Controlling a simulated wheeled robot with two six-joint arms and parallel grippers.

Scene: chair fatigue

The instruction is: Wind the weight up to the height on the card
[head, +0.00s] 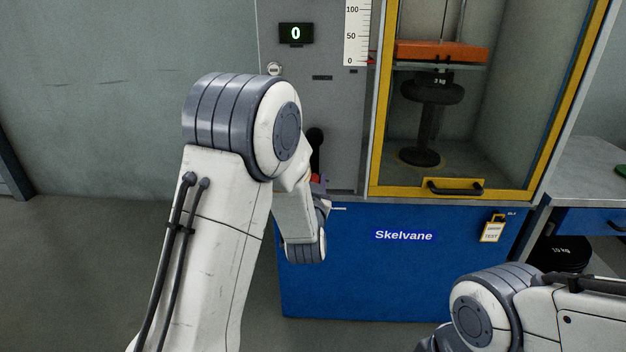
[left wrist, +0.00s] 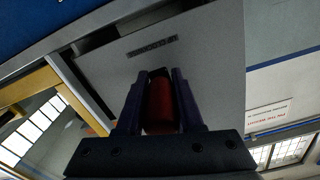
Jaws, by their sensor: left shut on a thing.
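My left gripper (head: 318,184), mostly hidden behind my own arm in the head view, is at the grey panel of the test machine. In the left wrist view its two dark fingers (left wrist: 160,92) are shut on a red handle (left wrist: 160,103). A bit of the red handle (head: 315,179) also shows in the head view. The digital display (head: 296,33) reads 0. A red pointer (head: 371,61) is at the 0 end of the white scale (head: 357,32).
The yellow-framed door (head: 377,150) has a black handle (head: 455,188) and looks closed. A yellow-edged tag (head: 491,229) hangs on the blue base (head: 400,275); its print is too small to read. A bench (head: 590,170) stands at the right. My right arm shows at lower right.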

